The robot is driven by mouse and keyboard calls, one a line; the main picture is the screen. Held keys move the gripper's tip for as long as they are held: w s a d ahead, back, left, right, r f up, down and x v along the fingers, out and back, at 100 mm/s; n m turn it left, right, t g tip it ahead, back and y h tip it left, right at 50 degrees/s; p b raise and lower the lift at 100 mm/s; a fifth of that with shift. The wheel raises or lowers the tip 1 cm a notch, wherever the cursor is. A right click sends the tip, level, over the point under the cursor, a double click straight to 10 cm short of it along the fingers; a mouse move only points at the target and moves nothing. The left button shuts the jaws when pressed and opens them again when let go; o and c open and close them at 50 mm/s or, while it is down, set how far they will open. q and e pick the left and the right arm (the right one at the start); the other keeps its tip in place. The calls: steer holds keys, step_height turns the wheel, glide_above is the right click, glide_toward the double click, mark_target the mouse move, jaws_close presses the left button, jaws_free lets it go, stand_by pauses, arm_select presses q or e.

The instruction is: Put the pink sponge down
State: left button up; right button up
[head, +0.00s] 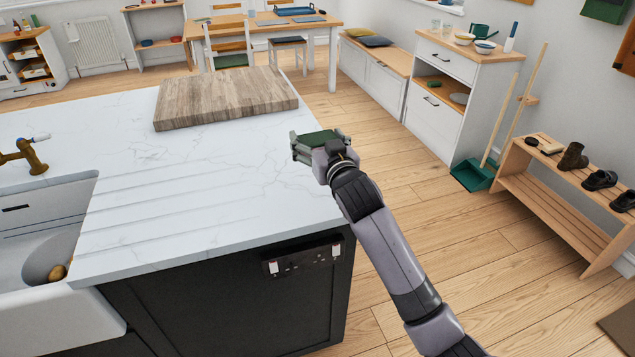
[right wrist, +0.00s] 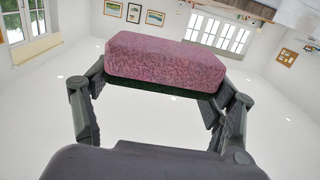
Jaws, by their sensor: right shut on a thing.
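The pink sponge (right wrist: 165,62) is held between the two fingers of my right gripper, and fills the upper middle of the right wrist view. It has a pink speckled body and a dark green layer on one face. In the head view my right gripper (head: 316,142) is over the right edge area of the white marble worktop (head: 225,185). Only a dark green face of the sponge (head: 319,137) shows there, and its pink part is hidden. I cannot tell how high it is above the worktop. My left gripper is not in view.
A thick wooden board (head: 226,97) lies at the worktop's far side. The sink (head: 50,250) and brass tap (head: 27,157) are at the left. The middle of the worktop is clear. A shoe rack (head: 560,200) and a white cabinet (head: 447,100) stand to the right, across the floor.

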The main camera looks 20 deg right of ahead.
glide_above(317, 192)
step_height(317, 192, down, 8)
steer(key=shift+f, duration=2.1)
steer(key=o, duration=0.7)
